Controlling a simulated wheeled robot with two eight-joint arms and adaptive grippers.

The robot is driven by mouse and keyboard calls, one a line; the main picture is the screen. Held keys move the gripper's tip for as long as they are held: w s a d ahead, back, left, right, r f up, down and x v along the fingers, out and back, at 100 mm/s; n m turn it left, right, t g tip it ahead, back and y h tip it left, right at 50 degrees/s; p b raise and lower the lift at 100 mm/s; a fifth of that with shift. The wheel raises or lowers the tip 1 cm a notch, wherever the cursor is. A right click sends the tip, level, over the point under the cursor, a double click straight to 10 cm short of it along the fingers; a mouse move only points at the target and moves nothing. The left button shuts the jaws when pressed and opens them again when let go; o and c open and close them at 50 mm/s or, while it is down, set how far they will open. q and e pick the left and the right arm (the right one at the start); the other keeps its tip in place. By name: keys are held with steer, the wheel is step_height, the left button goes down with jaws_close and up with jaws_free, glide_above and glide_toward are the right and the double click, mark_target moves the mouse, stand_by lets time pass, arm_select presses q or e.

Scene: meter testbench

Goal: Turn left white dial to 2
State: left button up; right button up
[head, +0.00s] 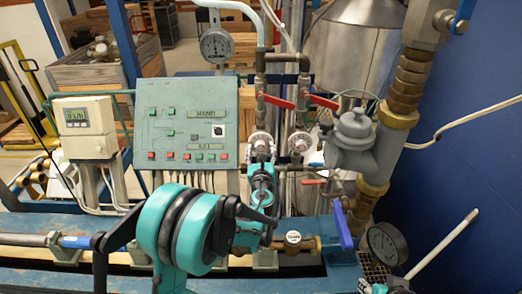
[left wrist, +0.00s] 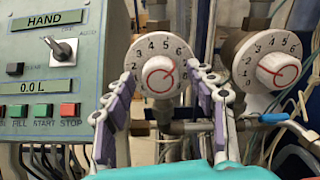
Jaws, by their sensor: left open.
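The left white dial (left wrist: 165,48) faces me in the left wrist view, with black digits around its rim and a white knob with a red mark at its centre. Which digit the mark points to is hard to tell. In the head view the left dial (head: 261,145) is small, just above my left gripper (head: 262,168). In the left wrist view my left gripper (left wrist: 165,88) is open, one purple-grey finger on each side of the dial. Contact with it cannot be told.
A second white dial (left wrist: 272,60) stands just right of the right finger. A green control panel (head: 187,120) is on the left. Red lever handles (head: 276,102) and a round gauge (head: 216,45) are above. Thick brass pipework (head: 405,85) stands to the right.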

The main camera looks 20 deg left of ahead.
arm_select(q)
steer(key=shift+c, duration=0.2)
steer(key=c, duration=1.1)
steer(key=shift+n, duration=0.3)
